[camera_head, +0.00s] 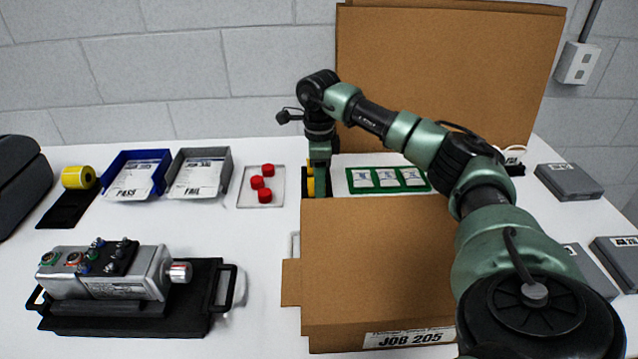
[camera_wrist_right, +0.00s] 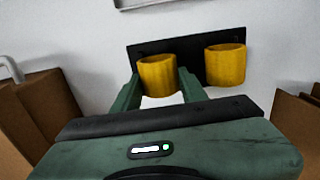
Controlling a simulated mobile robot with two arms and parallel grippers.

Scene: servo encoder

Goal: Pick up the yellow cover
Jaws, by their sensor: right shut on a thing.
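Two yellow covers sit at a black holder, seen in the right wrist view: the left one (camera_wrist_right: 157,75) is between the fingers of my right gripper (camera_wrist_right: 160,92), and the other (camera_wrist_right: 226,65) stands beside it on the holder (camera_wrist_right: 190,50). My right gripper is shut on the left yellow cover. I cannot tell whether that cover is clear of the holder. In the head view my right gripper (camera_head: 320,172) points down behind the brown box, with yellow (camera_head: 310,187) just showing below it. My left gripper is not in view.
An open brown box (camera_head: 380,270) stands in front of the holder. A metal device (camera_head: 105,272) lies on a black tray at front left. Blue (camera_head: 137,174) and grey bins (camera_head: 198,173), a tray of red caps (camera_head: 247,188) and a green-edged tray (camera_head: 352,180) are around.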

